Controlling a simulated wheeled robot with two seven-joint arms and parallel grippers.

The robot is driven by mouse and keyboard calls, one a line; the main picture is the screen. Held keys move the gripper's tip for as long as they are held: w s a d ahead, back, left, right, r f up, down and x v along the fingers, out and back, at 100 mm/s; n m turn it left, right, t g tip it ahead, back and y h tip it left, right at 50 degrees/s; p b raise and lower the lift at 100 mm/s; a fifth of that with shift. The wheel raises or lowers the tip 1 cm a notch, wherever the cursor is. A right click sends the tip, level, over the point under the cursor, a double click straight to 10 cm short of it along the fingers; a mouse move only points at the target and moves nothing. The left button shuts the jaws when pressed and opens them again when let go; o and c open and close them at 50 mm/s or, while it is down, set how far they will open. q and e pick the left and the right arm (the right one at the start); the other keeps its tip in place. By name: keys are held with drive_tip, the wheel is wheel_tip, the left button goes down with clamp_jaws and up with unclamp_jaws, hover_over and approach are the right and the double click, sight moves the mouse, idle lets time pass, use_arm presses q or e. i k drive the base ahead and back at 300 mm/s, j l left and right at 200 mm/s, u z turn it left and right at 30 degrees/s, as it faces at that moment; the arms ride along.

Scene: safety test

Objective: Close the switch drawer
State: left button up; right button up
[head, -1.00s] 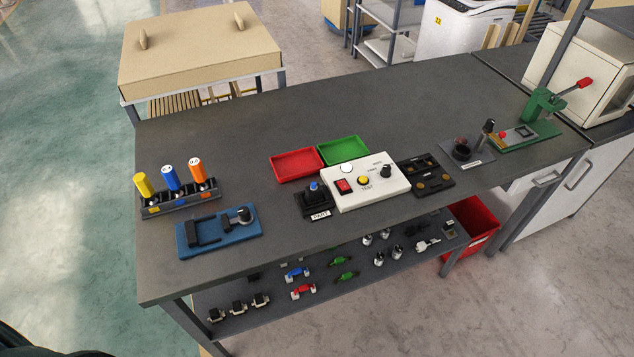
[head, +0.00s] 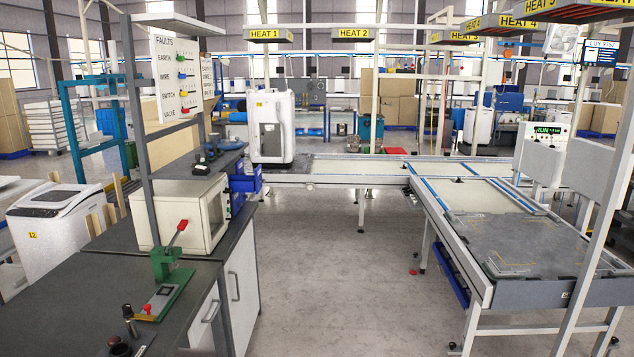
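No drawer in the head view carries a switch label that I can read. A white drawer front (head: 203,327) with a metal handle sits under the dark bench top at the lower left. I cannot tell how far it is open, and its lower part is cut off by the picture edge. Beside it is a white cabinet front (head: 243,290) with an upright handle. Blue bins or drawers (head: 246,184) show behind the white oven-like box. A faults board (head: 181,72) has a row marked SWITCH. Neither of my grippers is in view.
A green lever press (head: 165,262) and a white box with a window (head: 185,215) stand on the dark bench (head: 70,310). A grey upright post rises there. Clear grey floor (head: 340,270) lies between the bench and the conveyor line (head: 480,225) at the right.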

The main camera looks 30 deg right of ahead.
sight(239, 184)
drive_tip(key=z, duration=0.75)
drive_tip(key=i+l+u, duration=0.1)
drive_tip(key=i, duration=0.45)
drive_tip(key=i+l+u, duration=0.1)
drive_tip(key=i, duration=0.45)
drive_tip(key=i+l+u, duration=0.1)
drive_tip(key=i+l, duration=0.15)
drive_tip(key=i, duration=0.3)
drive_tip(key=i+l+u, duration=0.1)
drive_tip(key=i+l, duration=0.15)
drive_tip(key=i, duration=0.3)
drive_tip(key=i+l+u, duration=0.1)
drive_tip(key=i+l, duration=0.2)
drive_tip(key=i, duration=0.2)
drive_tip(key=i+l, duration=0.3)
drive_tip(key=i, duration=0.25)
drive_tip(key=i+l+u, duration=0.15)
drive_tip(key=i+l, duration=0.15)
drive_tip(key=i, duration=0.2)
